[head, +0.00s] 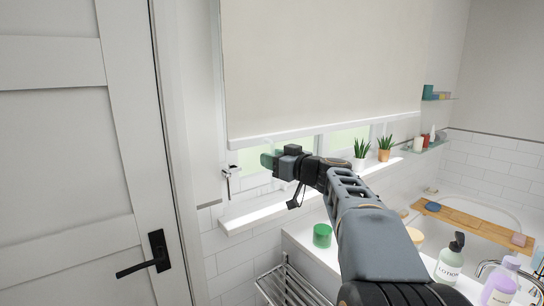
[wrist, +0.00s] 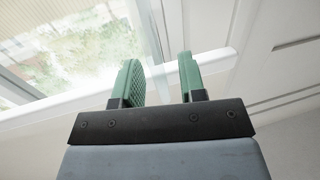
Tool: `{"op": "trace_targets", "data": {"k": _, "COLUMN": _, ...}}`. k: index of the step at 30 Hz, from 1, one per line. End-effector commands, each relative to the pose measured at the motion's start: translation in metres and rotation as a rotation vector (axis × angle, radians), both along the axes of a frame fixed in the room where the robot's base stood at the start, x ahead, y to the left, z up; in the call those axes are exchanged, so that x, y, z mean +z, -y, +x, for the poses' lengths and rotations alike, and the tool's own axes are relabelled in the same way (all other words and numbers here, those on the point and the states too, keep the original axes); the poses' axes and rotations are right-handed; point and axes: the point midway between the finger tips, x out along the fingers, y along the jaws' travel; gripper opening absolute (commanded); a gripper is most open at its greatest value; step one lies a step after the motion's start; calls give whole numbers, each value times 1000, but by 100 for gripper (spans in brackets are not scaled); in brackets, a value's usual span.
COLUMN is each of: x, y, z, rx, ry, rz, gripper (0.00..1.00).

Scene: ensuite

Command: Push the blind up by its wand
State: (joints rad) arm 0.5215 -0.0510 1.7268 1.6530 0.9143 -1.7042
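The cream blind (head: 320,60) hangs over most of the window in the head view, its pale bottom bar (head: 320,131) level above a strip of uncovered glass. My gripper (head: 268,159) is in front of that strip, just below the bar near its left end. In the wrist view my gripper (wrist: 160,64) is open, its two green fingers apart. A pale, partly see-through strip (wrist: 154,35) runs behind the gap between them; I cannot tell whether it is the wand or part of the window. I cannot make out the wand in the head view.
A green cup (head: 322,235) and bottles stand below. A closed door (head: 80,150) is at left.

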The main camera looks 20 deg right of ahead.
Motion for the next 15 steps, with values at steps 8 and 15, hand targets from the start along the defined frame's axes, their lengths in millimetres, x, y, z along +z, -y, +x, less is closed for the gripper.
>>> {"op": "trace_targets", "data": {"k": 8, "x": 0, "y": -1, "z": 3, "rx": -1, "ry": -1, "rz": 0, "gripper": 38}}
{"op": "trace_targets", "data": {"k": 15, "x": 0, "y": -1, "z": 3, "rx": -1, "ry": -1, "rz": 0, "gripper": 23}}
